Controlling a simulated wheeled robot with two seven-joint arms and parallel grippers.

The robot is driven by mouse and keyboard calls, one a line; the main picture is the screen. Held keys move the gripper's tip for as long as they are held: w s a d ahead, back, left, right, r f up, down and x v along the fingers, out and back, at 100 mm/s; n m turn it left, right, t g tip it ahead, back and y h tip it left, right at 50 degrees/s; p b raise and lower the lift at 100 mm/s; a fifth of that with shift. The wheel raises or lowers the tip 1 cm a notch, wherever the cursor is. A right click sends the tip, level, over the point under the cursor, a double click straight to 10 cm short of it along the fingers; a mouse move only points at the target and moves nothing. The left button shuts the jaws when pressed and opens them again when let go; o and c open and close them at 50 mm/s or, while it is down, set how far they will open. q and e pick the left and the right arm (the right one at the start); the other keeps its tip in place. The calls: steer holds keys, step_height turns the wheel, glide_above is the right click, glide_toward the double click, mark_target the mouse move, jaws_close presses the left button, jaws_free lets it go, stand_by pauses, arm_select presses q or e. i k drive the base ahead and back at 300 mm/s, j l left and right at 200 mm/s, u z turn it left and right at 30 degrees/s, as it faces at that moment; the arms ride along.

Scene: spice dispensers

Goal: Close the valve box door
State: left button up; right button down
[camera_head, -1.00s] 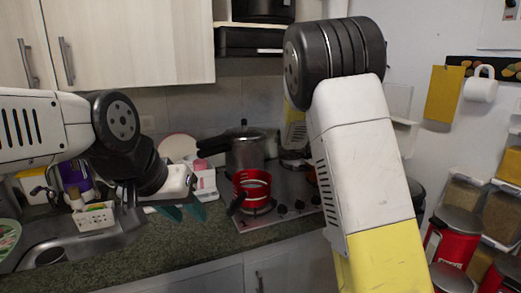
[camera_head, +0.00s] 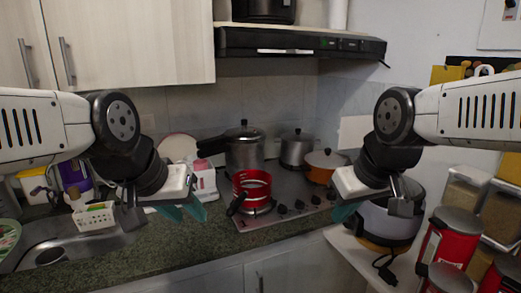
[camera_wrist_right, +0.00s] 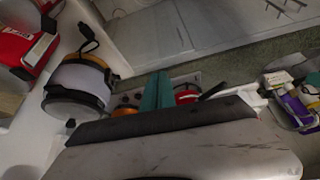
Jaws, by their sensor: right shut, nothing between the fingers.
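A flat white panel (camera_head: 355,131) stands on the wall behind my right wrist in the head view. It may be part of the valve box, but my arm hides its right side, so I cannot tell how the door stands. My right gripper (camera_head: 346,210) is shut and empty, pointing down in front of the stove. Its teal fingers (camera_wrist_right: 157,92) are together in the right wrist view. My left gripper (camera_head: 183,211) hangs over the counter near the sink, its two teal fingertips apart, with nothing between them.
A red pot (camera_head: 252,186), an orange pot (camera_head: 325,166) and steel pots are on the stove (camera_head: 285,207). Red dispensers (camera_head: 450,240) crowd the right. A range hood (camera_head: 300,42) overhangs the stove.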

mark_target(352, 131)
steer(key=z, duration=1)
